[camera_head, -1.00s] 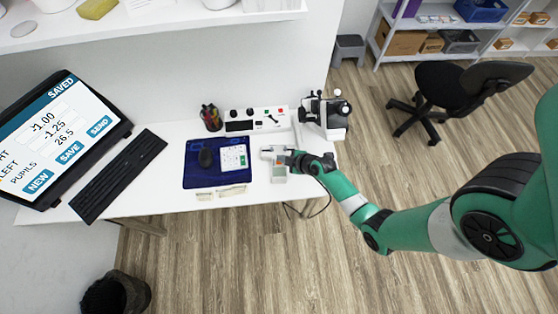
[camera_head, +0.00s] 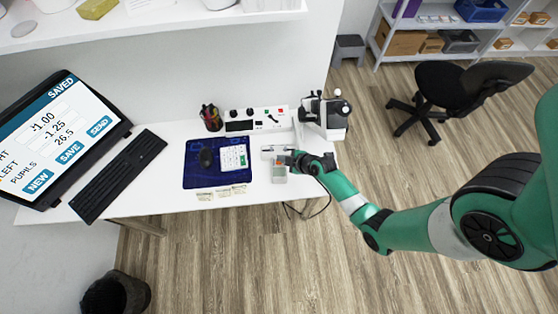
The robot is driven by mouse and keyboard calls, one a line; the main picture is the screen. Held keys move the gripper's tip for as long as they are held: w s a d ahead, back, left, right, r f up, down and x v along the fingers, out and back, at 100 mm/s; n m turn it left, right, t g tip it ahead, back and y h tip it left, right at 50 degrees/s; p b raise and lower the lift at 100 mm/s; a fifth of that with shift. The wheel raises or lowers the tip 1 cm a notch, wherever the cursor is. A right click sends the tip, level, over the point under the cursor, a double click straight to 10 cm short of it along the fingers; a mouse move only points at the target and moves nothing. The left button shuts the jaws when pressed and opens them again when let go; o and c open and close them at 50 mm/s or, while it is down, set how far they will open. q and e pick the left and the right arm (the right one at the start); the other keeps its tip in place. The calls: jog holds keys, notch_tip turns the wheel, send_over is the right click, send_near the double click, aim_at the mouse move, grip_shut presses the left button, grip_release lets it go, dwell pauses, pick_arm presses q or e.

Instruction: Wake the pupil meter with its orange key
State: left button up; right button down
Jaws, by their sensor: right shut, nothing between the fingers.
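A small pale handset with a greyish screen (camera_head: 279,174), which looks like the pupil meter, lies near the front edge of the white desk, right of the blue mat. I cannot make out its orange key at this size. My right gripper (camera_head: 283,160) is shut and empty, just above this handset in the picture. I cannot tell whether it touches it. A flat white and grey device (camera_head: 272,149) lies just behind the gripper, partly covered by it. My left gripper is not in view.
The blue mat (camera_head: 200,178) holds a dark mouse (camera_head: 206,158) and a white keypad (camera_head: 233,158). Behind stand a pen cup (camera_head: 211,118), a control panel (camera_head: 262,119) and a white optical instrument (camera_head: 325,115). A monitor (camera_head: 60,135) and keyboard (camera_head: 118,175) are at left.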

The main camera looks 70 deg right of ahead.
dwell(0.7)
jog(key=shift+f+b, duration=0.4)
jog(key=shift+b, duration=0.05)
jog(key=shift+f+b, duration=0.5)
dwell(0.5)
jog(key=shift+r+p, duration=0.8)
jog(key=shift+r, duration=0.1)
jog(key=shift+r, duration=0.1)
notch_tip(320, 180, up, 5)
jog(key=p, duration=0.4)
jog(key=shift+p, duration=0.3)
